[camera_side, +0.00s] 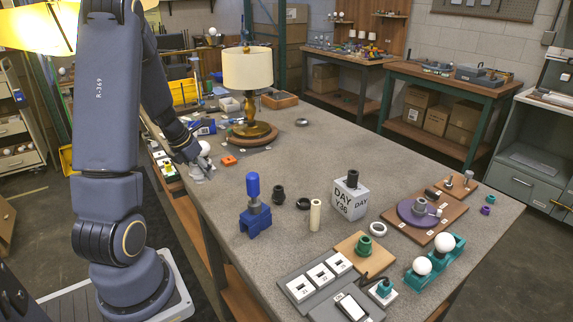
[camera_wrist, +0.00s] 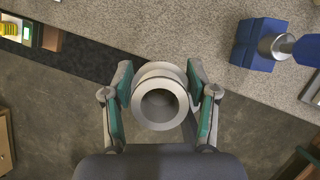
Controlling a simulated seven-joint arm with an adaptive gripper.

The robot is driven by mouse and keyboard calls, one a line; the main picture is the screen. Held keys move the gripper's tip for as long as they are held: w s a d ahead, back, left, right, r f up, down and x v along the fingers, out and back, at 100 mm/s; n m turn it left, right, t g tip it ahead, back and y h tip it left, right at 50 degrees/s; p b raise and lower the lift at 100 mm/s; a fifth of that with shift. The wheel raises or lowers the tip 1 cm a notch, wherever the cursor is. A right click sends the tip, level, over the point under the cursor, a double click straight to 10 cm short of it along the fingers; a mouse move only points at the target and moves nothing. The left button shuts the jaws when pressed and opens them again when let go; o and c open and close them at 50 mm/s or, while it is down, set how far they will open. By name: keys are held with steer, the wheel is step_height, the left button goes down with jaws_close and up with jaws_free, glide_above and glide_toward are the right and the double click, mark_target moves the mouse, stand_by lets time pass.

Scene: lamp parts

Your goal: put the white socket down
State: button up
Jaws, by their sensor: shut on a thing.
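My gripper (camera_side: 203,170) hangs by the left edge of the grey table in the side view. In the wrist view my gripper (camera_wrist: 160,100) has its two green-padded fingers on either side of the white socket (camera_wrist: 160,79), shut on it. The socket looks like a pale round collar with an open, dark middle, seen end-on. Bare floor and the table's edge show behind it. In the side view the socket cannot be made out clearly at the gripper. A round white thing (camera_side: 204,147) shows just above the fingers; I cannot tell whether it is held or behind.
A blue vise (camera_side: 255,220) stands on the table (camera_side: 310,150), also at the upper right of the wrist view (camera_wrist: 262,45). A lamp (camera_side: 248,75) stands behind my gripper, an orange piece (camera_side: 229,160) beside it. Switch plates and other parts fill the front right.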

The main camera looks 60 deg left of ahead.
steer(key=w+a+f, duration=0.4)
steer(key=w+a, duration=0.2)
glide_above(228, 185)
steer(key=s, duration=0.2)
steer(key=f, duration=0.5)
steer(key=shift+w+d+f, duration=0.2)
steer(key=shift+d+f, duration=0.1)
steer(key=shift+f, duration=1.55)
steer(key=shift+f, duration=0.15)
steer(key=o, duration=1.2)
steer(key=shift+c, duration=0.2)
